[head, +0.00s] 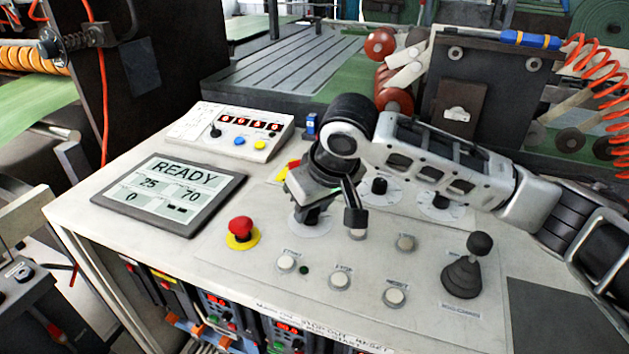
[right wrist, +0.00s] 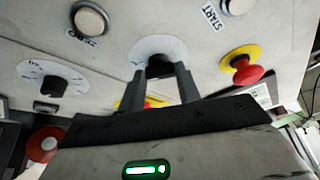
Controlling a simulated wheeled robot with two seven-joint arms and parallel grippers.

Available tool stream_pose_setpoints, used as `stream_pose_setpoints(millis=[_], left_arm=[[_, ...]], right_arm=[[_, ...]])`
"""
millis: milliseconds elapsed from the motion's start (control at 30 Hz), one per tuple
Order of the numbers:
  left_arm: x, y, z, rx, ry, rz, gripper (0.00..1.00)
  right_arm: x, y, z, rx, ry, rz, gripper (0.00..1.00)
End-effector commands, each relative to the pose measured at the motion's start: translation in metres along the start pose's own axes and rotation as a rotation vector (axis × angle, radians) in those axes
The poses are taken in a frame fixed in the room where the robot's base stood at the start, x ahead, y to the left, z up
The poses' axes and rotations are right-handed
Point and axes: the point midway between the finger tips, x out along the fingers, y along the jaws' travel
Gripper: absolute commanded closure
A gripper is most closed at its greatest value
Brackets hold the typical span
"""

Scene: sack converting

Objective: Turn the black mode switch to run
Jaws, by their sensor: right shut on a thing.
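The black mode switch is a knob on a round white dial plate (head: 312,228) in the sloped panel. My right gripper (head: 311,212) reaches down onto it from above and hides most of the knob in the head view. In the right wrist view the two fingers of the gripper (right wrist: 161,80) stand on either side of the black knob (right wrist: 158,66), shut on it. The dial markings here are too small or covered to read, so its setting cannot be told. My left gripper is in neither view.
A red emergency button (head: 241,229) is left of the switch. Other black dials (head: 379,187) and a joystick (head: 465,267) are to the right. White buttons (head: 340,277) lie in front. A screen (head: 170,193) reads READY. A box with displays (head: 237,133) stands behind.

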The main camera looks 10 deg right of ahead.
Motion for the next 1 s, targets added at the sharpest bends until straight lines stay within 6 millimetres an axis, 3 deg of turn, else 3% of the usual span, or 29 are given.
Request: stream_pose_setpoints(millis=[33, 333, 933, 967, 1000], left_arm=[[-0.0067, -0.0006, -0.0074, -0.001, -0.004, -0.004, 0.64], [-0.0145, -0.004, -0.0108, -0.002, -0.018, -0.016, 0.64], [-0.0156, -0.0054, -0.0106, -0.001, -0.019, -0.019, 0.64], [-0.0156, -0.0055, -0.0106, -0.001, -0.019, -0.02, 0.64], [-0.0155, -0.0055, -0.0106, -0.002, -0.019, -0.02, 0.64]], right_arm=[[-0.0063, -0.0017, -0.0021, 0.028, -0.002, 0.009, 0.9], [-0.0031, -0.0024, -0.0016, 0.159, 0.001, 0.064, 0.9], [-0.0004, -0.0018, -0.0012, 0.198, 0.003, 0.081, 0.9], [-0.0004, -0.0018, -0.0013, 0.198, 0.003, 0.081, 0.61], [-0.0003, -0.0017, -0.0012, 0.198, 0.003, 0.081, 0.5]])
